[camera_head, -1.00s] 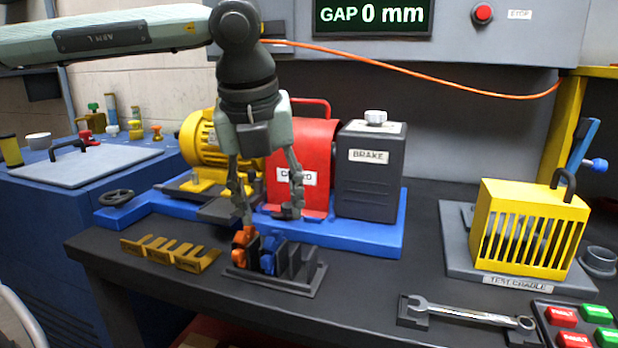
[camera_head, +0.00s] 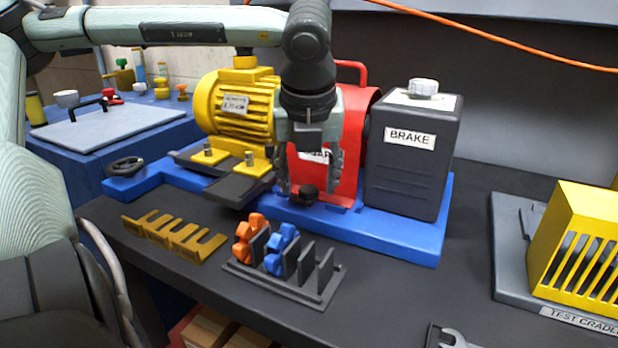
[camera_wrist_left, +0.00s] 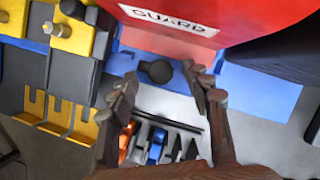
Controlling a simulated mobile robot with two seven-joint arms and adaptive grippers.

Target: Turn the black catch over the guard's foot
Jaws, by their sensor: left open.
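The red guard (camera_head: 362,130) stands between the yellow motor and the brake box, on the blue base. Its GUARD label is partly hidden by my gripper in the head view, but readable on the guard in the left wrist view (camera_wrist_left: 235,14). The black catch (camera_head: 308,195) is a round dark knob low at the guard's front; it also shows in the left wrist view (camera_wrist_left: 157,71). My left gripper (camera_head: 309,186) is open and points down, one finger each side of the catch. In the left wrist view the fingertips (camera_wrist_left: 159,74) look apart from it. My right gripper is out of view.
The yellow motor (camera_head: 236,105) is left of the guard and the black brake box (camera_head: 410,150) right. In front are a yellow slotted bracket (camera_head: 172,238) and a dark rack (camera_head: 290,289) with orange and blue pieces. A yellow cage (camera_head: 580,245) stands far right.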

